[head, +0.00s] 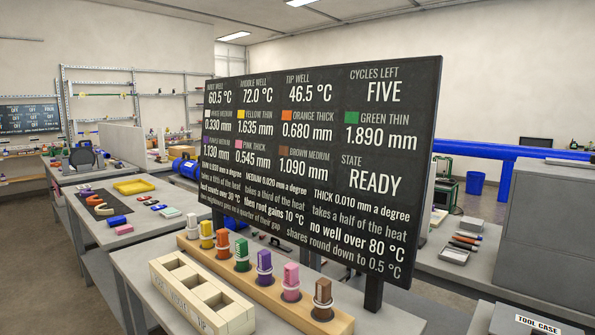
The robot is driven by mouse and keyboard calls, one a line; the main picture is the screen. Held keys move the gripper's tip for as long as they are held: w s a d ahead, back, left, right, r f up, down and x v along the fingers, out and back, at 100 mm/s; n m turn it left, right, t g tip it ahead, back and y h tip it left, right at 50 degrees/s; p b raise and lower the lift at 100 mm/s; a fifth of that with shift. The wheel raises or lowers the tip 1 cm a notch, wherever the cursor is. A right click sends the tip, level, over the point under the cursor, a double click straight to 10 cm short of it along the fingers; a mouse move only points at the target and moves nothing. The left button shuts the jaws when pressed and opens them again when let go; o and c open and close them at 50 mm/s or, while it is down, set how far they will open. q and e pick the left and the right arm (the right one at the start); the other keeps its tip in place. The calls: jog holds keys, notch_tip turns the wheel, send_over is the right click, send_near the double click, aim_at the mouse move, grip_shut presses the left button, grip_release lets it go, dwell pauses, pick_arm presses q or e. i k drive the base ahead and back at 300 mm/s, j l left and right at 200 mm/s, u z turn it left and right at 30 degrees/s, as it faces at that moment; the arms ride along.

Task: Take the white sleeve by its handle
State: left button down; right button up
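The white sleeve (192,222) is at the far left end of a row of coloured sleeves on a long wooden rack (268,288). Its upright handle is white and block-shaped. It is small in the view and I cannot make out its ring clearly. The yellow sleeve (206,231) stands close beside it on the right. Neither of my grippers is in view.
Orange (222,240), green (242,253), purple (264,266), pink (291,281) and brown (322,297) sleeves continue the row. A pale block with wells (237,317) lies in front. A large dark display board (300,225) rises close behind the rack.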

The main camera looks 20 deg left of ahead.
aim_at(192, 228)
jog(key=j+u, duration=0.4)
jog(key=j, duration=0.25)
jog(key=i+j+u, duration=0.1)
jog(key=j+u, duration=0.35)
jog(key=j, duration=0.2)
